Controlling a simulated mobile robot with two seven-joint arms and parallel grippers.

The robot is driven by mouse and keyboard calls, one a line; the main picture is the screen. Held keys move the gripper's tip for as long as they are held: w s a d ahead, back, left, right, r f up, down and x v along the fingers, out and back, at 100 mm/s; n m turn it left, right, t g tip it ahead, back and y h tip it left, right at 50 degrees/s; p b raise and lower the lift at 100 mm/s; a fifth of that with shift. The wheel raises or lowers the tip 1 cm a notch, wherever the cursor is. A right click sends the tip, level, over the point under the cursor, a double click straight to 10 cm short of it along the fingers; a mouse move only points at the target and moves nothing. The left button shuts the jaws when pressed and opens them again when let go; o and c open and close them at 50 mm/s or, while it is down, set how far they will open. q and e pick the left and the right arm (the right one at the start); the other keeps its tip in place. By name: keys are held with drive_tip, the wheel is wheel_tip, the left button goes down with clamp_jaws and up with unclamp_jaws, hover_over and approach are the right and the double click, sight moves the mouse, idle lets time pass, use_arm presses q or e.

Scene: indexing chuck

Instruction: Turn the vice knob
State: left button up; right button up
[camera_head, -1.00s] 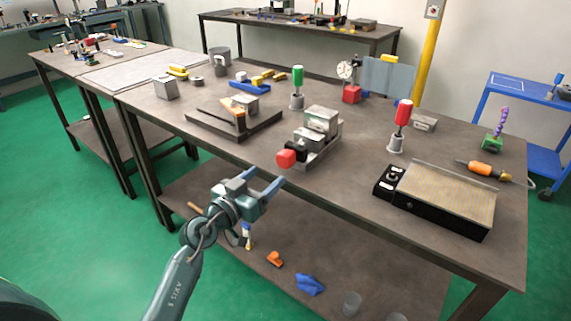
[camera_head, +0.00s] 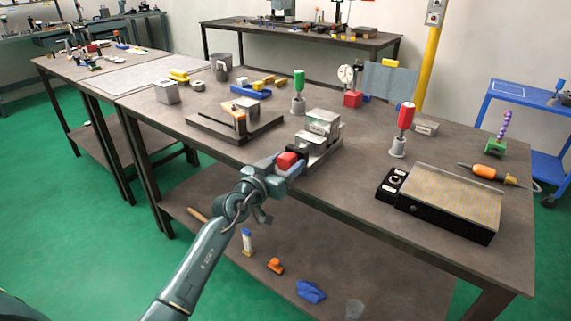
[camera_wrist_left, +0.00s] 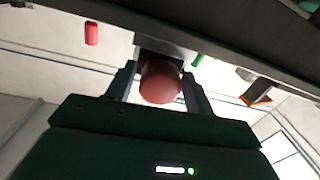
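The red vice knob (camera_head: 286,160) sits on the front end of the grey metal vice (camera_head: 318,140), near the table's front edge. My left gripper (camera_head: 284,166) is at the knob, with one finger on each side of it. In the left wrist view the round red knob (camera_wrist_left: 160,82) lies between the two open fingers (camera_wrist_left: 158,90). A narrow gap shows beside the left finger; whether the right finger touches the knob I cannot tell. My right gripper is not in view.
A black-edged magnetic plate (camera_head: 450,205) lies at the right front. Free tabletop lies between vice and plate.

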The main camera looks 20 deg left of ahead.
use_arm(q)
drive_tip(key=c, duration=0.7)
